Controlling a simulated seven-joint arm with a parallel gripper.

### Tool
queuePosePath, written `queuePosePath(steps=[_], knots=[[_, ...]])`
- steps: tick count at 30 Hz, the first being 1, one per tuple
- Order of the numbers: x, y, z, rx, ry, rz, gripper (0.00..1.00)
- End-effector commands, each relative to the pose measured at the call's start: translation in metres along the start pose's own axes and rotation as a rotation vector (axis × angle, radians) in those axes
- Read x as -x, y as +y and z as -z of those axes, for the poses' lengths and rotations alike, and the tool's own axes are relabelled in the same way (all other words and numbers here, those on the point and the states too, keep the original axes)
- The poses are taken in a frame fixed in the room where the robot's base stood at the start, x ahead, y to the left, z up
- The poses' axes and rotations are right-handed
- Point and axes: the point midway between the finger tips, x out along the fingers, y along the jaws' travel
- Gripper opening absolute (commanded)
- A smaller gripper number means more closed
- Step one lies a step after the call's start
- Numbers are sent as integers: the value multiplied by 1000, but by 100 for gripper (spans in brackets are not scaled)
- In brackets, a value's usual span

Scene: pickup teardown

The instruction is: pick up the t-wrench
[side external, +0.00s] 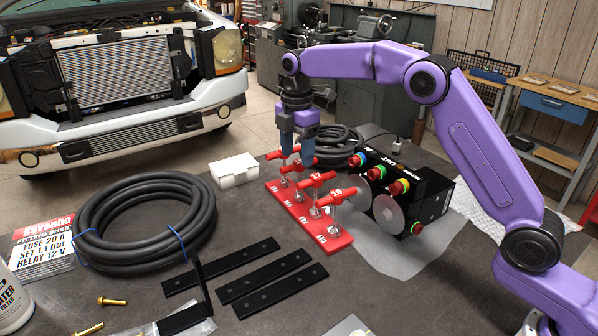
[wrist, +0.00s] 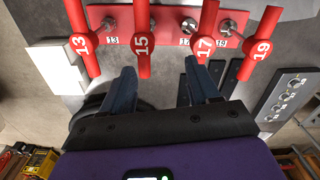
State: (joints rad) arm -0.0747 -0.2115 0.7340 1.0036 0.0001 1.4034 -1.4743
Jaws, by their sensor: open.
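Several red T-wrenches stand in a red rack (side external: 325,238), with crossbar handles on metal shafts. In the wrist view the handles read 13 (wrist: 79,42), 15 (wrist: 141,42), 17 (wrist: 205,47) and 19 (wrist: 262,47). In the side view the 17 handle (side external: 318,178) and the 19 handle (side external: 337,193) are nearest. My gripper (side external: 297,160) points down over the far half of the rack. In the wrist view its fingers (wrist: 160,68) are apart and empty. The 15 handle lies ahead of the gap, and 17 is close to the right finger. Contact cannot be told.
A black box with coloured buttons and grey discs (side external: 402,190) stands close to the rack's right. A small white box (side external: 234,171) is to its left. A coiled black hose (side external: 145,222) and flat black bars (side external: 266,275) lie on the bench in front.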

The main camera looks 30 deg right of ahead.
Motion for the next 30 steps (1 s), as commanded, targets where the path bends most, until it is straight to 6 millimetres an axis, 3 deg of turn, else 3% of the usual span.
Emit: queuePosePath(steps=[5,14,24,30], knots=[[-6,15,-16,40,0,1,61],[-25,17,-20,50,0,3,61],[-72,17,-20,49,0,4,61],[-83,17,-20,49,0,1,61]])
